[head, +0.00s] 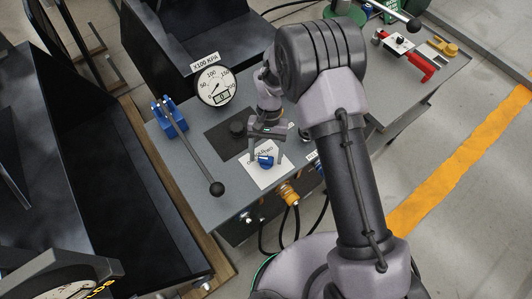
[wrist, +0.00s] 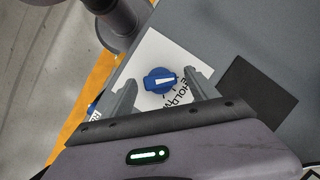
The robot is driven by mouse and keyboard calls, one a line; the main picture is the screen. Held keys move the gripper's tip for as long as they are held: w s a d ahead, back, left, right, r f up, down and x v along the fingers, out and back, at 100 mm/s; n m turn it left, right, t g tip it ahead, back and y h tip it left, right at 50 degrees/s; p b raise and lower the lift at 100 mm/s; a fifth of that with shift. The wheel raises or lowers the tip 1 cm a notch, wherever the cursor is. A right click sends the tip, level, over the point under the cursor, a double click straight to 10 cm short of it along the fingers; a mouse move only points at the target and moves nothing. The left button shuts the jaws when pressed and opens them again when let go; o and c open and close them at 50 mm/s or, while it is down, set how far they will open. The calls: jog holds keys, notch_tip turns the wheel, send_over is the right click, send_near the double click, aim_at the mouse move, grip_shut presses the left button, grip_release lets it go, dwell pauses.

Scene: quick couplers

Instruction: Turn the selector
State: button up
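The selector is a blue knob (wrist: 160,80) with a white pointer mark, set on a white label plate (wrist: 150,50) with black lettering. In the head view the blue knob (head: 265,161) sits on the grey bench top, on its white plate (head: 278,174). My gripper (wrist: 163,84) is open, with one finger on each side of the knob in the wrist view. In the head view my gripper (head: 266,160) points down over the knob. I cannot tell whether the fingers touch it. Part of the lettering is hidden by the knob and gripper.
A round pressure gauge (head: 215,86) stands at the bench's back. A black-knobbed lever on a blue base (head: 169,118) is to the left. A black square pad (wrist: 258,92) lies beside the plate. Orange fittings with hoses (head: 288,193) project from the front edge.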

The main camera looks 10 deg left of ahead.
jog(key=shift+r, duration=0.1)
jog(key=p+v, duration=0.4)
jog(key=v, duration=1.3)
jog(key=shift+w, duration=0.15)
